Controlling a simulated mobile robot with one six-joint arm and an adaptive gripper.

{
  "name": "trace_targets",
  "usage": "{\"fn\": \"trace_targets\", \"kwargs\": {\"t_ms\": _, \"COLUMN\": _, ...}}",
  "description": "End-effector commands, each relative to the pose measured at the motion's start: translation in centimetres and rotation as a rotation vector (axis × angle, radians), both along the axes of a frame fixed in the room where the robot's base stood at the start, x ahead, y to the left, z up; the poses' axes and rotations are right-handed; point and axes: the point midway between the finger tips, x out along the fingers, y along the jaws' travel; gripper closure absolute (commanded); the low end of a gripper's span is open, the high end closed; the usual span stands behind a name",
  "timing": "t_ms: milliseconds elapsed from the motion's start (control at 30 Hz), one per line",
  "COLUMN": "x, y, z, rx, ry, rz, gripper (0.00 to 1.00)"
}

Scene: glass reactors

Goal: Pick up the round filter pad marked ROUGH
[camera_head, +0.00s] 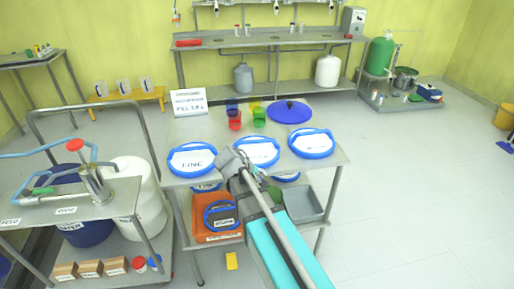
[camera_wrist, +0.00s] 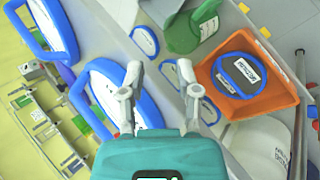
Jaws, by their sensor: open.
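Three round white pads with blue rims lie on the cart top in the head view: a left pad (camera_head: 192,160) marked FINE, a middle pad (camera_head: 262,153) partly covered by my arm, and a right pad (camera_head: 311,143). I cannot read ROUGH on any of them. My gripper (camera_head: 233,161) is over the cart's front edge, by the middle pad. In the wrist view my gripper (camera_wrist: 159,70) is open, its fingers apart with nothing between them. One large pad (camera_wrist: 104,88) is beside the left finger, and another pad (camera_wrist: 42,28) is at upper left.
On the lower shelf, an orange tray (camera_head: 204,228) holds another blue-rimmed pad (camera_head: 221,214); more pads show under the cart top. A blue lid (camera_head: 290,111), coloured cups (camera_head: 235,121) and a sign (camera_head: 188,101) stand behind. A trolley (camera_head: 125,192) is at left; open floor is at right.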

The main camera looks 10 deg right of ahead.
Motion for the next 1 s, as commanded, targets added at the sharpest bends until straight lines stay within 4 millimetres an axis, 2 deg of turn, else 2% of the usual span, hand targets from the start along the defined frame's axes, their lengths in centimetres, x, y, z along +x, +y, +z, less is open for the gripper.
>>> {"fn": "trace_targets", "kwargs": {"t_ms": 33, "x": 1.9, "y": 1.2, "z": 1.6, "rx": -0.069, "ry": -0.007, "rz": 0.056, "gripper": 0.58}}
{"fn": "trace_targets", "kwargs": {"t_ms": 200, "x": 5.7, "y": 4.1, "z": 5.6, "rx": -0.300, "ry": -0.026, "rz": 0.219, "gripper": 0.58}}
{"fn": "trace_targets", "kwargs": {"t_ms": 400, "x": 8.2, "y": 6.9, "z": 8.8, "rx": -0.479, "ry": -0.036, "rz": 0.332, "gripper": 0.58}}
{"fn": "trace_targets", "kwargs": {"t_ms": 600, "x": 8.8, "y": 7.7, "z": 9.7, "rx": -0.533, "ry": -0.038, "rz": 0.364, "gripper": 0.58}}
{"fn": "trace_targets", "kwargs": {"t_ms": 1000, "x": 8.9, "y": 7.4, "z": 9.4, "rx": -0.532, "ry": -0.039, "rz": 0.361, "gripper": 0.58}}
